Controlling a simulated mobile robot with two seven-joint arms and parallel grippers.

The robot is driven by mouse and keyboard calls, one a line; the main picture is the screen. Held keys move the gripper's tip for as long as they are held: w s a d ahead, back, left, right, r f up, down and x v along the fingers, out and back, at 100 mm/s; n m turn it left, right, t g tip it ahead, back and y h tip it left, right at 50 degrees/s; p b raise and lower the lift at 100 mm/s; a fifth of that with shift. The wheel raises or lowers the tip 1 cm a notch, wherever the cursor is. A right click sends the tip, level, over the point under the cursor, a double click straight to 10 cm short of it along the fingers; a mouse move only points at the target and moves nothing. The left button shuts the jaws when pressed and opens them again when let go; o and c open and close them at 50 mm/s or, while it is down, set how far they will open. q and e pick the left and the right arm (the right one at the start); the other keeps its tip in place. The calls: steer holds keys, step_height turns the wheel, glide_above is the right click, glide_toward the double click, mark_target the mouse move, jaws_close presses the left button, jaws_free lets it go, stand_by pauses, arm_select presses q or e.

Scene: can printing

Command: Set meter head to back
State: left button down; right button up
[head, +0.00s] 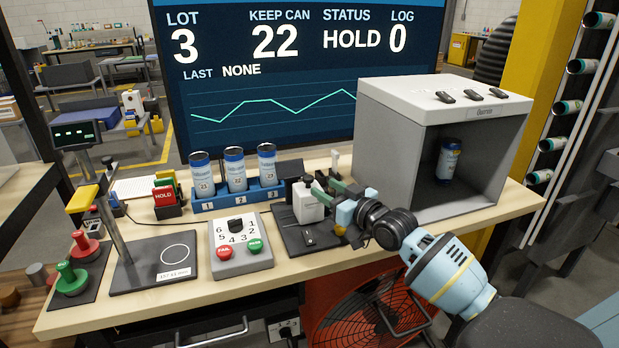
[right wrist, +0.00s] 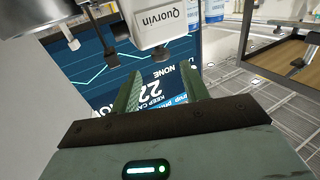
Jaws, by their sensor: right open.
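The meter, a white block with a dark upper part (head: 307,200), stands on a dark pad (head: 297,239) right of the dial box. In the right wrist view its white body (right wrist: 160,22), marked Quorvin, hangs at the top of the picture, just beyond my fingers. I cannot tell clearly which way its head faces. My right gripper (head: 323,187) is at the meter's right side, and its green fingers (right wrist: 163,80) are apart with nothing between them. Whether a finger touches the meter is hidden. My left gripper is out of view.
A blue rack (head: 238,199) holds three cans behind the dial box (head: 241,262). A grey booth (head: 476,205) with a can (head: 448,160) inside stands right of my gripper. A post stand (head: 140,283), red and green stamps (head: 72,281), and a HOLD sign (head: 164,198) are left.

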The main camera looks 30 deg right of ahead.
mark_target(312, 180)
steer(key=shift+w+a+b, duration=0.1)
steer(key=shift+w+a, duration=0.1)
steer(key=shift+w, duration=1.05)
steer(key=shift+w+a+b, duration=0.1)
steer(key=shift+w+a, duration=0.1)
steer(key=shift+w, duration=1.05)
steer(key=shift+w+a+b, duration=0.1)
steer(key=shift+w+a, duration=0.1)
steer(key=shift+w, duration=1.05)
jaws_close()
